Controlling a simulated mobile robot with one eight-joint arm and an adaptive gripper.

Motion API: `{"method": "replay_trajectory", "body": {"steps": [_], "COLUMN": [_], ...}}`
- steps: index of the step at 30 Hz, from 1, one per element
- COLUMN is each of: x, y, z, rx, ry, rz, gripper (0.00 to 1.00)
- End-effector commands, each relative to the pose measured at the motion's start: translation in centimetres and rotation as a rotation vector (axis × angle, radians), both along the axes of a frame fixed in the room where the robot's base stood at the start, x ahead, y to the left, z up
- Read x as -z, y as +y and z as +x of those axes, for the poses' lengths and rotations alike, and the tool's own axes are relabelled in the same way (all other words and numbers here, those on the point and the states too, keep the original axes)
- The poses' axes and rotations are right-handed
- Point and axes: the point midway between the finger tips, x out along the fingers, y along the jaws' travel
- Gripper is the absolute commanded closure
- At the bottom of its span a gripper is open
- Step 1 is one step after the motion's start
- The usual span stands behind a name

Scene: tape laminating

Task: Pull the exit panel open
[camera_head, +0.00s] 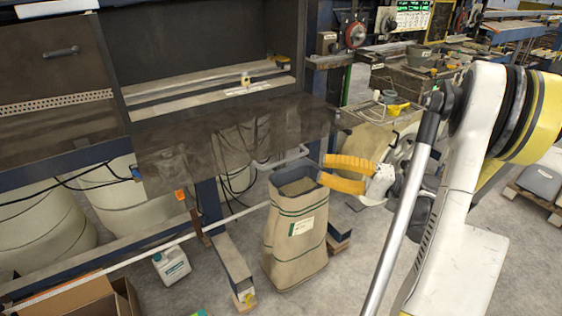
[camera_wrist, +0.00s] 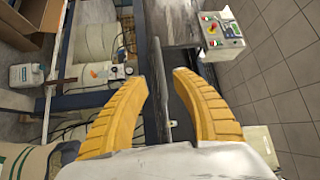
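A dark brown panel (camera_head: 235,135), which looks like the exit panel, juts outward below the machine's open bay in the head view. Its right end is near my gripper (camera_head: 323,169). My gripper's yellow fingers are apart, with nothing visibly held, just below and right of the panel's right end. In the wrist view my gripper (camera_wrist: 160,76) is also open. A thin dark edge (camera_wrist: 158,100) runs between the fingers; it may be the panel seen edge-on. I cannot tell whether a finger touches it.
A white jug (camera_head: 171,265) and a cardboard box (camera_head: 85,298) are at lower left. Another panel with a handle (camera_head: 61,52) is at upper left. A control box (camera_wrist: 221,30) shows in the wrist view.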

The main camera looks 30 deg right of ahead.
Motion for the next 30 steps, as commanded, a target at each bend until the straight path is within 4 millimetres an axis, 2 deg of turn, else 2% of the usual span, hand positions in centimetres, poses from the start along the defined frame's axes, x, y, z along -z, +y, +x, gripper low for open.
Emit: {"method": "replay_trajectory", "body": {"steps": [15,21,29,30], "x": [-0.9,-1.2,-1.3,-1.3], "y": [6.6,7.7,7.8,7.7], "z": [6.0,7.0,7.1,7.1], "rx": [-0.003,-0.001,0.000,0.000], "ry": [0.000,0.001,0.001,0.001], "rz": [0.000,-0.001,-0.001,-0.001], "gripper": [0.68,0.68,0.68,0.75]}}
